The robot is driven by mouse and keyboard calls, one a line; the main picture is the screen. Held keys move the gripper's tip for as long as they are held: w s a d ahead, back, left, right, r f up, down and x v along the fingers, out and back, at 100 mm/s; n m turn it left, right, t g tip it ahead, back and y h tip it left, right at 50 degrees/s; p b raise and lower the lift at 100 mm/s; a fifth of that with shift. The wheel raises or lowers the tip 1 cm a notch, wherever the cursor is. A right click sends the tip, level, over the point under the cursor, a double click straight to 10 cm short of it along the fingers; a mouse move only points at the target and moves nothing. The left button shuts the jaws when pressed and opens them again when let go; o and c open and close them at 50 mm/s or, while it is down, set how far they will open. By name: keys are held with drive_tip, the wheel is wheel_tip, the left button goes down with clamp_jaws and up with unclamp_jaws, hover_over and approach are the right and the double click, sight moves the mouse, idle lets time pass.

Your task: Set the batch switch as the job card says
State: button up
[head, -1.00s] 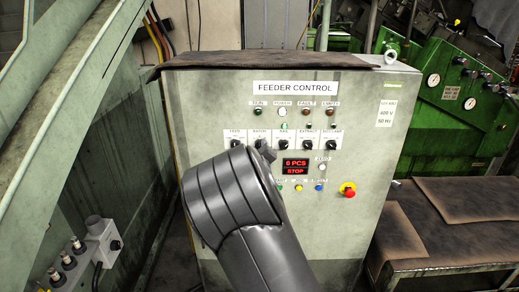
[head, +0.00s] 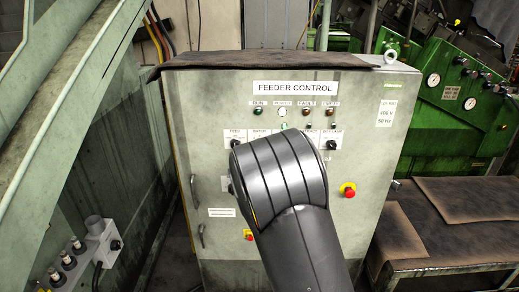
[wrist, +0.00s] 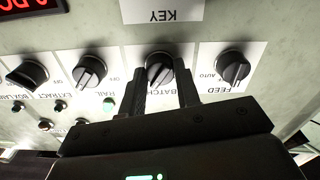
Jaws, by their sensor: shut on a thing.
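The batch switch (wrist: 158,68) is a black rotary knob on a white plate marked BATCH, seen upside down in the wrist view. My gripper (wrist: 163,86) has one finger on each side of this knob and is shut on it. The knob's pointer is partly between the fingers, so I cannot read its exact setting. In the head view my arm hides the knob and gripper; only the top of the BATCH plate (head: 260,133) shows on the feeder control cabinet (head: 360,110). I cannot make out a job card.
The feed switch (wrist: 234,67) is close beside one finger, and the rail switch (wrist: 89,70) is on the other side. A red display (wrist: 28,8) shows at the wrist view's corner. A red emergency stop (head: 348,191) sits right of my arm. A covered bench (head: 450,220) stands at right.

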drive_tip(key=shift+m, duration=1.1)
drive_tip(key=o, duration=1)
drive_tip(key=shift+s, duration=0.1)
drive_tip(key=s, duration=1)
drive_tip(key=shift+s, duration=0.35)
